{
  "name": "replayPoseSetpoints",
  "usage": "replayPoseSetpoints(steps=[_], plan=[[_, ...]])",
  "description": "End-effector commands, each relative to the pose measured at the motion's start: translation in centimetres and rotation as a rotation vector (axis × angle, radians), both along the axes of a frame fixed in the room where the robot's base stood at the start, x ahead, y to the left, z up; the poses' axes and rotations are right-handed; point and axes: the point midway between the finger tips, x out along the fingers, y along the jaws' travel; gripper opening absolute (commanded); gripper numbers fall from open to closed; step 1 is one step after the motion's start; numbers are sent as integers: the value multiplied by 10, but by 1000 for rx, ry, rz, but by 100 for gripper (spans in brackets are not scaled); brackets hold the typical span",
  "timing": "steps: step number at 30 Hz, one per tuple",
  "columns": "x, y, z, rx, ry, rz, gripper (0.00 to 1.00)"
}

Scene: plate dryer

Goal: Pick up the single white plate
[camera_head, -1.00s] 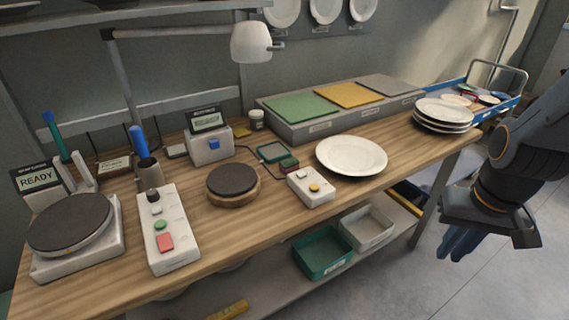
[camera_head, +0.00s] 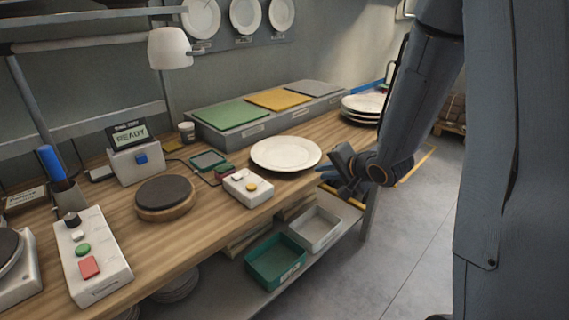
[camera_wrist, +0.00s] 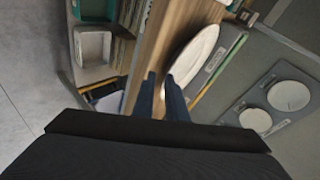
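The single white plate (camera_head: 285,153) lies flat on the wooden bench, right of the small control box and in front of the colored pads. My gripper (camera_head: 338,172) is just right of the plate, near the bench's front edge, with its fingers pointing left. In the wrist view the plate (camera_wrist: 197,52) is seen slantwise, beyond and beside the right fingertip. My gripper (camera_wrist: 161,77) shows two dark fingers with an empty gap between them, so it is open. I cannot tell whether a fingertip touches the plate; the plate looks unheld.
A small control box (camera_head: 247,187) with a yellow button stands close left of the plate. A stack of plates (camera_head: 362,104) sits at the bench's far right. A raised block with colored pads (camera_head: 231,113) is behind. Green (camera_head: 275,262) and white (camera_head: 316,229) bins are below.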

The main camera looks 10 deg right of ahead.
Motion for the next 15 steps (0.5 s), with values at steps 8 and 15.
replayPoseSetpoints(steps=[8, 15], plan=[[15, 23, -10, 455, -23, 8, 12], [26, 36, -12, 530, -14, 18, 12]])
